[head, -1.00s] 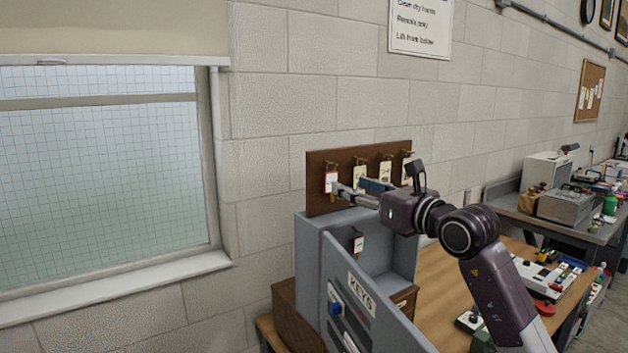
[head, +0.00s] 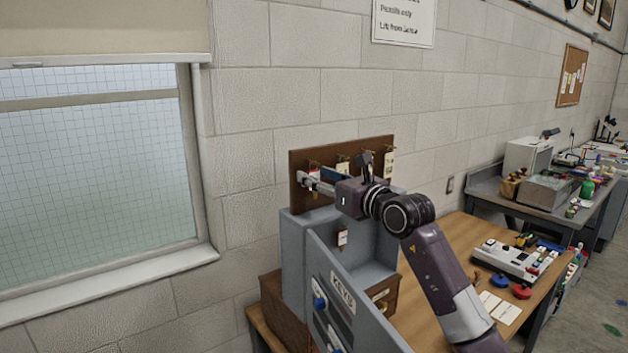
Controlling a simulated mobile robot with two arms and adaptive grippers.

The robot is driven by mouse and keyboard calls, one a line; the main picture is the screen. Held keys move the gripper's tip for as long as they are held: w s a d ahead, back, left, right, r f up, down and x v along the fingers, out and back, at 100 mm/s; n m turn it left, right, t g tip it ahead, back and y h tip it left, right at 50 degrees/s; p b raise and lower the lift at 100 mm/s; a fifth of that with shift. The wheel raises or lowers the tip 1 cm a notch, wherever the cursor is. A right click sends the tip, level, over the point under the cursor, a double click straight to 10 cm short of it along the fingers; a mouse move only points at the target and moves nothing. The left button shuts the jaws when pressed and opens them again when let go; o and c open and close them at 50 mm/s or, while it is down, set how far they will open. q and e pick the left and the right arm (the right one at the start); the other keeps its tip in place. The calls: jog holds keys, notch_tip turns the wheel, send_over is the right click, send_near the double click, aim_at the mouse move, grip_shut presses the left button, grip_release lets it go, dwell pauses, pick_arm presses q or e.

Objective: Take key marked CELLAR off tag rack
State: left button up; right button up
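The brown wooden tag rack (head: 352,151) is on the wall behind the grey key cabinet, with several tags on its hooks. A tag with a red edge (head: 314,173) hangs at its left end, partly covered by my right gripper. Pale tags hang further right, one at the right end (head: 389,165). The lettering is too small to read, so I cannot tell which is CELLAR. My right gripper (head: 311,176) is at the red-edged tag, its two fingers apart, one either side of it in the picture; contact is unclear. My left gripper is out of view.
The grey cabinet (head: 292,250) stands below the rack, its KEYS door (head: 345,318) swung open towards me. A small tag (head: 342,238) hangs inside it. A wooden table (head: 450,232) with a pale device (head: 507,260) is to the right. A window is at left.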

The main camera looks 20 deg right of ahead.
jog(key=c, duration=0.7)
jog(key=shift+c, duration=0.2)
jog(key=shift+d+r, duration=0.1)
